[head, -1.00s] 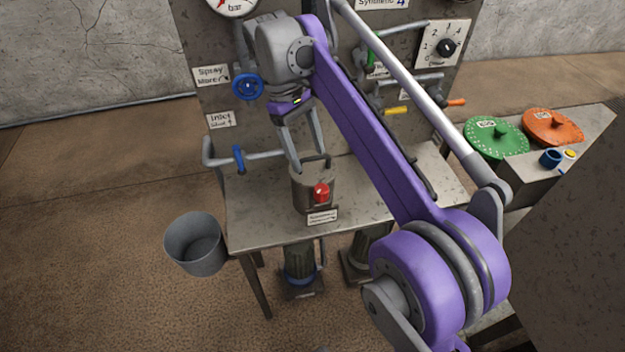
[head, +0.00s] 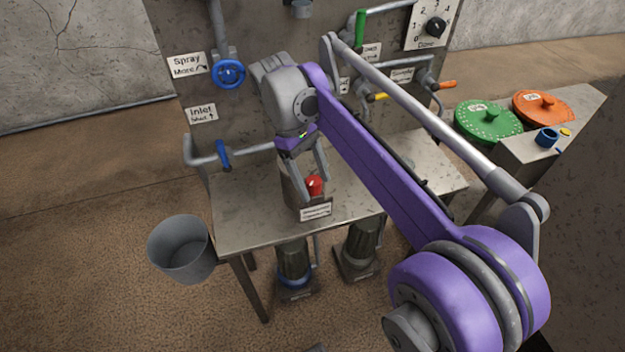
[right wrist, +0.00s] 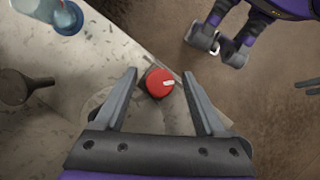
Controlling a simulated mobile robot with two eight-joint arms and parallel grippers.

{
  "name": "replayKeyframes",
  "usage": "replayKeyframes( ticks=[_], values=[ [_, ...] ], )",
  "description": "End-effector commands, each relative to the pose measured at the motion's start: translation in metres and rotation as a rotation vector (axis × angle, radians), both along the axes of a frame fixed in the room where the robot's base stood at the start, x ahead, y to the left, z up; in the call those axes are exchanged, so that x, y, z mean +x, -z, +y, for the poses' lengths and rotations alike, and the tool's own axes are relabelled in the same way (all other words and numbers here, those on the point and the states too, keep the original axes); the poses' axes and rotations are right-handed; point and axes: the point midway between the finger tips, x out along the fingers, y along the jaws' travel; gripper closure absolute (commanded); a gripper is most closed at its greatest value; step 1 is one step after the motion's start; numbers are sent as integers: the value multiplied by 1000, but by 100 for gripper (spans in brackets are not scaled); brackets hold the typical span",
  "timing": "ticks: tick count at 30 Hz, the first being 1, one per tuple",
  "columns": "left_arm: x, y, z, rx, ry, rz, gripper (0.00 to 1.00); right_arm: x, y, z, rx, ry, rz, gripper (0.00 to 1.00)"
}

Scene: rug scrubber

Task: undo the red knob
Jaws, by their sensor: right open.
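The red knob (head: 314,186) sits at the front of a grey cylindrical housing (head: 289,190) on the metal bench, above a small white label (head: 316,209). My right gripper (head: 314,192) is open and points down over the housing, partly covering it. In the right wrist view the red knob (right wrist: 160,84), with a pale mark on it, lies between the spread fingers of my right gripper (right wrist: 159,74). Clear gaps show on both sides, so neither finger appears to touch it.
The bench top (head: 238,216) has free room left of the housing. Behind it is a panel with a blue handwheel (head: 229,73), pipes and coloured levers. A grey bucket (head: 182,250) stands at left. Green (head: 488,121) and orange (head: 546,107) discs lie at right.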

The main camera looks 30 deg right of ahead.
Motion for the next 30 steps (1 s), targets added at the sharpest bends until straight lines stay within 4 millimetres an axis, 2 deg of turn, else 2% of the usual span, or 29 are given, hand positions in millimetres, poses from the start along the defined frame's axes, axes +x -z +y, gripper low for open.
replayKeyframes(
  ticks=[8, 20, 30],
  values=[
    [0, 0, 0, 0, 0, 0, 50, -1, 1, 0, 0, 0, 0, 28],
    [0, 0, 0, 0, 0, 0, 50, 0, 1, 0, 0, 0, 0, 100],
    [0, -4, 0, 0, 0, -1, 50, 0, 0, 0, 1, 27, 0, 100]
  ],
)
